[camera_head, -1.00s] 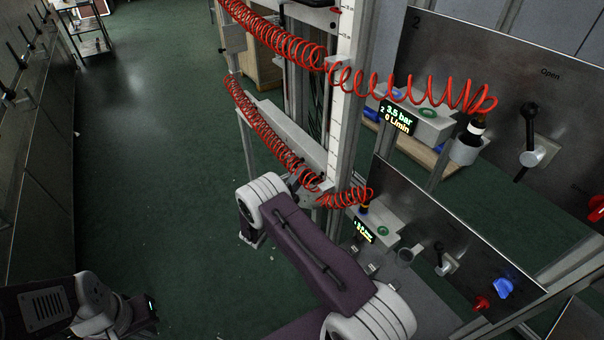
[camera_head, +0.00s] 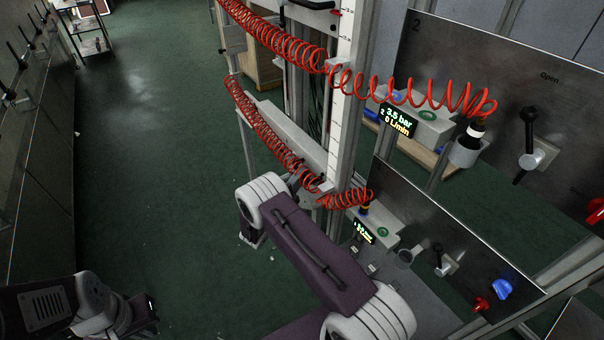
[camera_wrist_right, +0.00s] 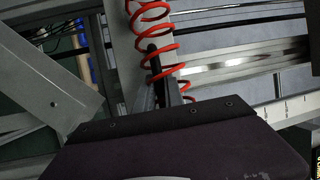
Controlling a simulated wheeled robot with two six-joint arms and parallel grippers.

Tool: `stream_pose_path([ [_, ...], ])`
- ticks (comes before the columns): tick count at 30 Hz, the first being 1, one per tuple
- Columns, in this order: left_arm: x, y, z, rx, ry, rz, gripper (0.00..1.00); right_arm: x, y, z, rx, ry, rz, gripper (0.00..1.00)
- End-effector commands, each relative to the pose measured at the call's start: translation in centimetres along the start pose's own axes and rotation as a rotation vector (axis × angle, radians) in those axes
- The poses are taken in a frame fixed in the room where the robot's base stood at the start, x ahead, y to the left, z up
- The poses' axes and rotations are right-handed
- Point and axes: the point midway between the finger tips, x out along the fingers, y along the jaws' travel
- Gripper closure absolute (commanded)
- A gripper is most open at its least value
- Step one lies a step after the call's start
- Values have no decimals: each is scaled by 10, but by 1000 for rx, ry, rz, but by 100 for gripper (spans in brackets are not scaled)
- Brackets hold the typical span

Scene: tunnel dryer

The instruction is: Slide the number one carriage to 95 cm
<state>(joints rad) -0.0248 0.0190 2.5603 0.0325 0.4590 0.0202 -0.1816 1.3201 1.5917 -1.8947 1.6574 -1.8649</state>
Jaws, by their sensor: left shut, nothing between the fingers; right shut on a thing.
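A pale grey crossbeam (camera_head: 290,130), seemingly the lower carriage, sits between the uprights beside the white scale post (camera_head: 345,60). I cannot read a number on it. A lower red coiled hose (camera_head: 262,125) runs along it. My right arm reaches its lower end in the head view, where the fingers are mostly hidden. In the right wrist view my right gripper (camera_wrist_right: 166,92) is shut on a dark upright bar (camera_wrist_right: 154,62), with a red coil (camera_wrist_right: 152,40) across it. My left gripper (camera_head: 148,308) is shut and empty at lower left, over the floor, apart from the frame.
An upper red hose (camera_head: 440,95) runs to panel two (camera_head: 500,60), whose display reads 3.5 bar. A lower panel (camera_head: 440,215) has a blue knob (camera_head: 501,288) and a red knob (camera_head: 481,304). Green floor (camera_head: 165,150) is open left of the frame. Scale figures are too small to read.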

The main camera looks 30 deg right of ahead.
Motion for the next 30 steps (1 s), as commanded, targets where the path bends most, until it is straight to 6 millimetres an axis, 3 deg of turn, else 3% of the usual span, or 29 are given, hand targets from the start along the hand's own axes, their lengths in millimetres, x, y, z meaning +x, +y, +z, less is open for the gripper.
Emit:
stream_pose_path([
  [1, -18, 0, -2, 0, 0, 0, 100, 4, -25, -1, 5, 3, -12, 100],
  [3, -37, 1, -4, 0, 0, 0, 100, 8, -50, -2, 8, 3, -16, 100],
  [9, -83, 2, -9, 0, 1, 0, 100, 18, -110, -6, 10, 4, -19, 100],
  [12, -99, 2, -10, 0, 1, 0, 100, 21, -132, -8, 10, 4, -19, 100],
  [18, -112, 2, -12, 0, 1, 0, 100, 24, -150, -9, 9, 4, -18, 100],
  [28, -110, 2, -11, 0, 0, 0, 100, 24, -147, -10, 8, 4, -16, 100],
  [29, -110, 2, -11, 0, 0, 0, 100, 24, -147, -10, 8, 4, -16, 79],
  [30, -110, 2, -11, 0, 0, 0, 100, 24, -147, -10, 8, 4, -16, 68],
])
